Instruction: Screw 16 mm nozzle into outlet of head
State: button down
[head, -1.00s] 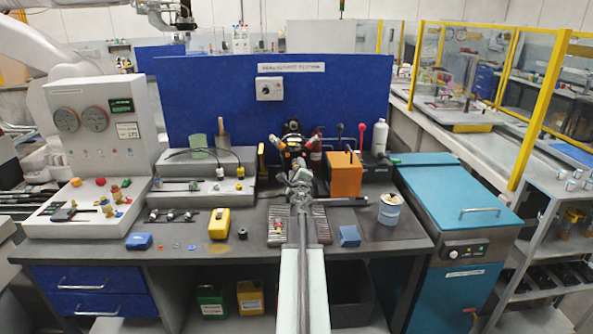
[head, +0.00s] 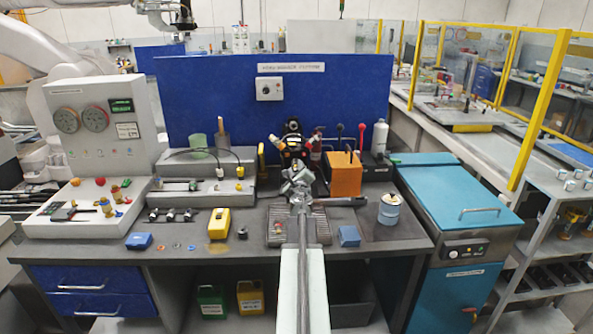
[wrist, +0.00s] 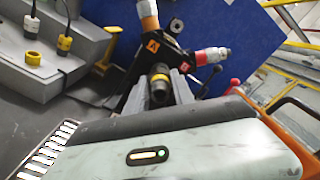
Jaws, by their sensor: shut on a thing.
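The head (head: 292,148) is a black body with orange and red fittings, standing at the back middle of the bench. In the wrist view its black body (wrist: 142,92) fills the upper middle, with a red and silver coupling (wrist: 212,56) to the right. My gripper (wrist: 160,92) is shut on a dark nozzle with a yellow ring (wrist: 159,80), held in front of the black body. Whether the nozzle touches the outlet cannot be told, and its far end is hidden. In the head view my gripper (head: 299,185) is just in front of the head and hides the nozzle.
An orange block with levers (head: 345,174) stands close right of the head. A grey connector box (head: 215,186) with cables is to the left. A yellow box (head: 219,222), a blue block (head: 349,236) and a white-blue can (head: 389,208) stand on the bench.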

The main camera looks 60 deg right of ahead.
jog(key=m, duration=0.8)
jog(key=shift+m, duration=0.6)
jog(key=m, duration=0.5)
jog(key=shift+m, duration=0.4)
jog(key=m, duration=0.6)
